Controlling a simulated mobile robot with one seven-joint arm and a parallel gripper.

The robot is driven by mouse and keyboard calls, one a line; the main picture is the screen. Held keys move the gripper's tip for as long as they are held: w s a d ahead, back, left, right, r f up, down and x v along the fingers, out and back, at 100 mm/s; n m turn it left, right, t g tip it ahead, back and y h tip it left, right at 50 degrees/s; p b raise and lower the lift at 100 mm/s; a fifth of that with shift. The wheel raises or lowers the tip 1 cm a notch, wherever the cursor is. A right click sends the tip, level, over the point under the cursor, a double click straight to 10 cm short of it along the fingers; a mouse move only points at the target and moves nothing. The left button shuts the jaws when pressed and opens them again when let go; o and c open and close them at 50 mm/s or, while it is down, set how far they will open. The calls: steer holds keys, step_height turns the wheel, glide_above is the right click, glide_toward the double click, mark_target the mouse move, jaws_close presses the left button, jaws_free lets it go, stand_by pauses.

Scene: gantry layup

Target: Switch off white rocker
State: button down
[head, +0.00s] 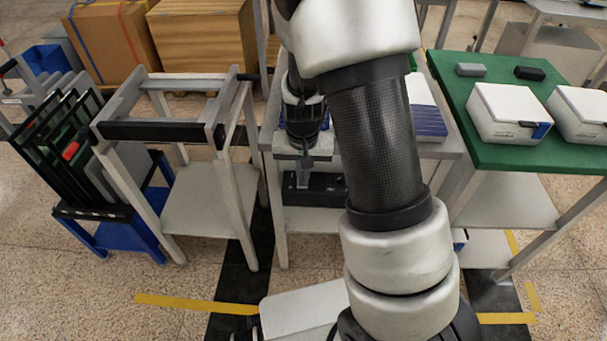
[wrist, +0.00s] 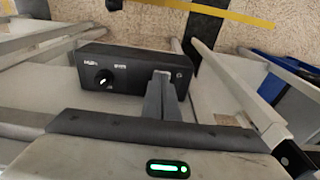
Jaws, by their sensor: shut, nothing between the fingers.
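A black control box (wrist: 135,80) fills the upper middle of the wrist view, with small white labels and a round knob with a white pointer (wrist: 104,79) on its left part. In the head view the black box (head: 328,190) sits low under the middle bench. My gripper (wrist: 162,77) is shut and empty, its tips in front of the box's right part; whether they touch the panel I cannot tell. In the head view my gripper (head: 303,180) points down at the box. I cannot make out the white rocker; the fingers cover part of the panel.
Bench legs and rails stand close on both sides of the box. A green-topped table (head: 465,110) with white boxes (head: 508,112) is at right. A grey frame stand (head: 210,200) and a blue-based rack (head: 110,235) are at left.

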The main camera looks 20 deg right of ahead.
steer(key=shift+w+d, duration=0.1)
steer(key=shift+w, duration=0.05)
steer(key=shift+w+d+r, duration=0.15)
steer(key=shift+w, duration=0.45)
steer(key=shift+r+p, duration=0.3)
steer(key=r+p, duration=0.2)
steer(key=r, duration=0.1)
steer(key=r+p, duration=0.1)
steer(key=p, duration=0.1)
steer(key=shift+w+d+r, duration=0.15)
steer(key=shift+w+r, duration=0.1)
steer(key=shift+r, duration=0.15)
steer(key=s+a+r+p, duration=0.1)
steer(key=s+r, duration=0.3)
steer(key=r, duration=0.3)
steer(key=shift+a+r, duration=0.2)
steer(key=shift+r, duration=0.15)
steer(key=shift+s, duration=0.1)
